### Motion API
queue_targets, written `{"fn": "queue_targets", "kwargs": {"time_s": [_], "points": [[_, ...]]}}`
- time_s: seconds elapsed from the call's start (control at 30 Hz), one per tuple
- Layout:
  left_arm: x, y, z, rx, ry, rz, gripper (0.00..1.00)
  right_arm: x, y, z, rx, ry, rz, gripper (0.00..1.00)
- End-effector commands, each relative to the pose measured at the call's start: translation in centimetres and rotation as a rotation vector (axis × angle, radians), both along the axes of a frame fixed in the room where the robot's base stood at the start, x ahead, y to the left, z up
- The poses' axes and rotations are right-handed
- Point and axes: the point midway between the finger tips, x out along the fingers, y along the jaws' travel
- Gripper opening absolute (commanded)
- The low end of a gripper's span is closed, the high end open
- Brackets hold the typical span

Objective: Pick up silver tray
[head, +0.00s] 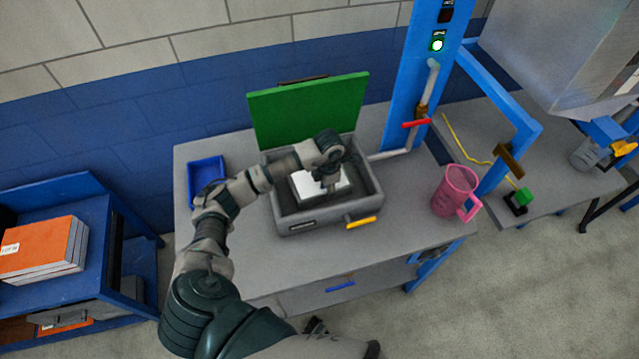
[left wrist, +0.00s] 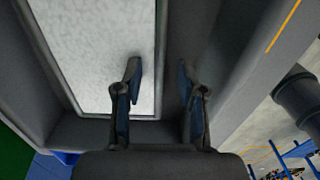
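The silver tray (head: 308,187) is a bright, flat rectangular piece inside an open grey box (head: 289,222) on the workbench. It also shows in the left wrist view as a pale speckled surface (left wrist: 100,45) with a thin light rim. My left gripper (head: 331,187) reaches down into the box over the tray's right part and hides some of it. In the left wrist view the left gripper's fingers (left wrist: 159,68) are apart, with nothing held between them. The tray's right edge appears between the fingers; contact cannot be told. My right gripper is not seen.
The box's green lid (head: 308,108) stands raised behind it. A blue bin (head: 206,172) is at left and a pink mug (head: 455,190) at right. A pipe with a red-handled valve (head: 417,124) and blue post rise behind. Bare bench top lies in front of the box.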

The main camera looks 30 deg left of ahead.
Motion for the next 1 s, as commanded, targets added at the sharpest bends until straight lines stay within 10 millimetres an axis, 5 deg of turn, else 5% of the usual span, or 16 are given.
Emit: {"fn": "queue_targets", "kwargs": {"time_s": [0.2, 0.47, 0.63, 1.0], "points": [[-0.1, 0.3, -2.9, -0.003, 0.001, 0.000, 0.40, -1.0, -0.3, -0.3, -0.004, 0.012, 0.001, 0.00], [-0.1, 0.3, -3.2, -0.003, 0.000, 0.000, 0.40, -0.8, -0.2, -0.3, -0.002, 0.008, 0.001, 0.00], [-0.1, 0.3, -3.1, -0.003, 0.000, 0.000, 0.00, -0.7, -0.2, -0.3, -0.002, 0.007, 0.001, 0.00], [0.0, 0.2, -2.9, -0.003, -0.002, 0.000, 0.00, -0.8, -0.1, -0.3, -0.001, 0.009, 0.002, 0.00]]}}
